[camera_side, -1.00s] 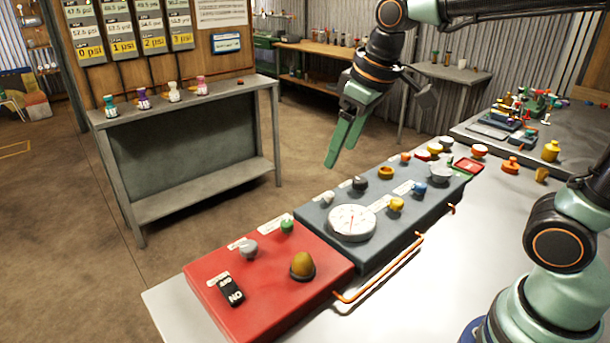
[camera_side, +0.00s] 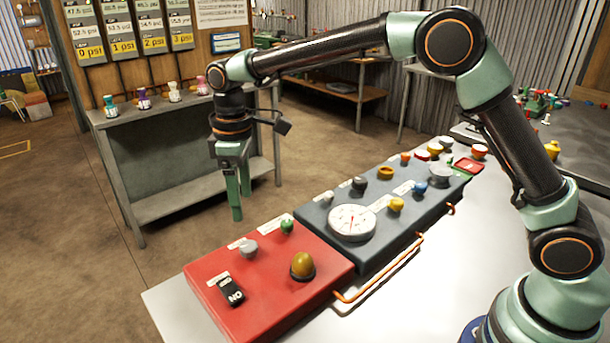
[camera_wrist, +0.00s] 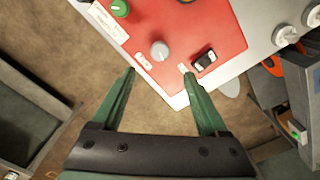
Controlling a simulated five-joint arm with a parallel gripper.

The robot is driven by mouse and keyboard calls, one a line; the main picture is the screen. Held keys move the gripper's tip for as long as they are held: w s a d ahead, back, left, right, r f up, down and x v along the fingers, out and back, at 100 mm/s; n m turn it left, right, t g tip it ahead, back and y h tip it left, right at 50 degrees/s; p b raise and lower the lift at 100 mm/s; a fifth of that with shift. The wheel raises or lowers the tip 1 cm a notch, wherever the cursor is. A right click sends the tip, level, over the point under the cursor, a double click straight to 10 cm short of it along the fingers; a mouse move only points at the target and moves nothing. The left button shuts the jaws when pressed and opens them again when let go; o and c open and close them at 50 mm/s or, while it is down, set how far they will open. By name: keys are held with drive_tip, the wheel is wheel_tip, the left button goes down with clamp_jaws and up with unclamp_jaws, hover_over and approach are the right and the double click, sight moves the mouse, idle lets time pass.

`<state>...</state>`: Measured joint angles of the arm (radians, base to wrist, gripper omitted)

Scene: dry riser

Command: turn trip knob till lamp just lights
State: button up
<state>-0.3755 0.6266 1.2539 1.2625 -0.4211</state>
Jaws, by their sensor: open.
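A grey knob (camera_side: 248,248) with a pale pointer mark stands on the red panel (camera_side: 215,311); its label is too small to read, so I cannot confirm it is the trip knob. In the wrist view the grey knob (camera_wrist: 159,51) lies ahead of the fingertips, roughly centred between them. A domed amber lamp (camera_side: 302,264) sits on the same panel and looks dull, with no clear glow. In the wrist view my gripper (camera_wrist: 159,73) is open and empty.
A black rocker switch (camera_side: 231,289) and a green knob (camera_side: 287,226) flank the grey knob. A grey-blue panel with a round gauge (camera_side: 351,222) and several knobs adjoins at right. A copper pipe (camera_side: 385,272) runs along the front. The floor at left is open.

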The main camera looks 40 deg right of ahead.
sight(248, 245)
wheel_tip(248, 245, down, 11)
drive_tip(key=shift+f, duration=0.1)
idle(0.3)
clamp_jaws()
